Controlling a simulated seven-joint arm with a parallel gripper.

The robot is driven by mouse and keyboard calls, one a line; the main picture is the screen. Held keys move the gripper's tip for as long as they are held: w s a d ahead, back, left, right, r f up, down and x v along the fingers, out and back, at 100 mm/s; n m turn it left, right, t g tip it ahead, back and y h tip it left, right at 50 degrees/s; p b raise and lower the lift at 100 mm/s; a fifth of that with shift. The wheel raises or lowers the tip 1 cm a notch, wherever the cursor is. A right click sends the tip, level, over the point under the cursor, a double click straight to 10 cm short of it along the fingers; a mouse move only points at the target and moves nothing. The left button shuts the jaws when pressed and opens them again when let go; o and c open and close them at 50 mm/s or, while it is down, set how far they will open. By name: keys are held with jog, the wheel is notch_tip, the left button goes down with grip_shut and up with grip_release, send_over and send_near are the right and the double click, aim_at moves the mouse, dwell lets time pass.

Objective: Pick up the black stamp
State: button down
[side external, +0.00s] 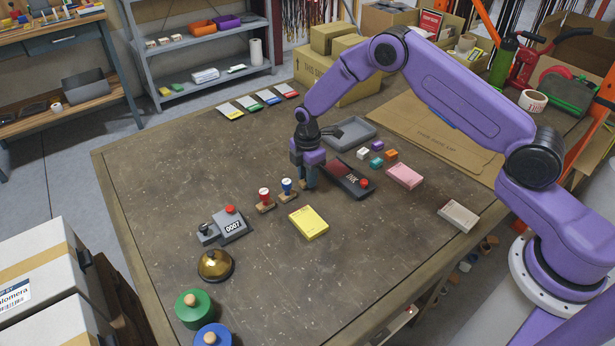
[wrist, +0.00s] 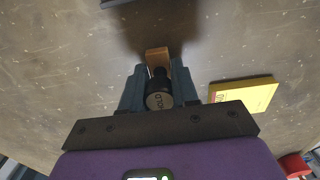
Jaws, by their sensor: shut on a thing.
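The black stamp (wrist: 158,98) is between the fingers of my gripper (wrist: 158,85) in the wrist view. Its round black handle top faces the camera, with pale lettering on it, and part of its wooden base shows beyond. My gripper is shut on the handle. In the side external view my gripper (side external: 306,180) points down low over the table, and the stamp is mostly hidden there by the fingers. I cannot tell whether its base touches the table. A blue-topped stamp (side external: 287,187) and a red-topped stamp (side external: 264,197) stand just left of my gripper.
A yellow pad (side external: 308,222) lies in front. A numbering device (side external: 230,224) and brass bell (side external: 215,265) stand front left. The table's left part is clear.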

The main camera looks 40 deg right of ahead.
notch_tip(320, 180, up, 2)
jog(key=shift+r, duration=0.2)
jog(key=s+d+r, duration=0.2)
jog(key=s+r, duration=0.8)
jog(key=s, duration=0.4)
jog(key=shift+d, duration=0.25)
